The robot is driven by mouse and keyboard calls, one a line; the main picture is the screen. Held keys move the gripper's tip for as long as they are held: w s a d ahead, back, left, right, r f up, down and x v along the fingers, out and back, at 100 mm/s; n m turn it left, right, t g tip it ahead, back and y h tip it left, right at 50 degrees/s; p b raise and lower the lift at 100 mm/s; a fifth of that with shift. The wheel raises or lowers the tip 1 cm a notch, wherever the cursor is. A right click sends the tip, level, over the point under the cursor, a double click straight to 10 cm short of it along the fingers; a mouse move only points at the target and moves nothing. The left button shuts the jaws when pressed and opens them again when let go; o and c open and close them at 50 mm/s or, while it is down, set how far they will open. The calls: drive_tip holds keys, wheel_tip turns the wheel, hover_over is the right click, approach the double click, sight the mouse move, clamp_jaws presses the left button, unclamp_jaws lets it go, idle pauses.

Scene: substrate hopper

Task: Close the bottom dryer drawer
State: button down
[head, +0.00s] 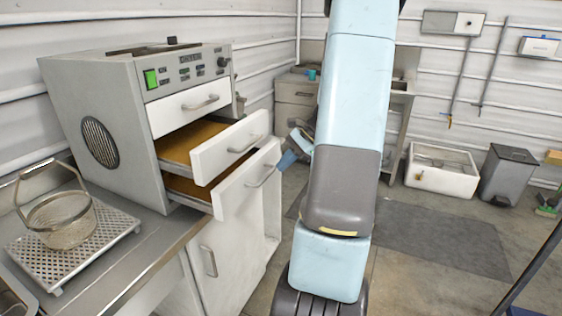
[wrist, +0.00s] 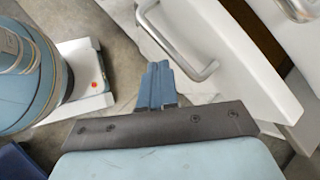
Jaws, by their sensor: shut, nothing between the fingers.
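The dryer (head: 110,120) stands on the counter at the left. Its bottom drawer (head: 232,193) is pulled out, with a white front and a metal handle (head: 262,178). The middle drawer (head: 228,150) above it is also pulled out; the top drawer (head: 188,106) is shut. My gripper (head: 288,159) is shut and empty, just right of the bottom drawer's front. In the wrist view its blue fingers (wrist: 159,72) lie together beside a white drawer front (wrist: 225,35) and its handle (wrist: 178,50), apparently the bottom drawer's. I cannot tell whether they touch.
A wire basket (head: 62,220) sits on a perforated tray (head: 75,240) on the counter. A white cabinet (head: 235,255) is below the dryer. A sink (head: 442,170) and grey bin (head: 508,175) stand at the back right. The floor with its dark mat (head: 440,238) is clear.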

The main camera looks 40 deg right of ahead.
drive_tip(key=d+f+m+t+y, duration=0.3)
drive_tip(key=d+f+m+t, duration=0.1)
drive_tip(key=d+m+t, duration=0.2)
drive_tip(key=m+t+h, duration=0.2)
drive_tip(key=m+t, duration=0.4)
approach(274, 159)
drive_tip(key=x, duration=0.7)
drive_tip(key=shift+s+a, duration=0.1)
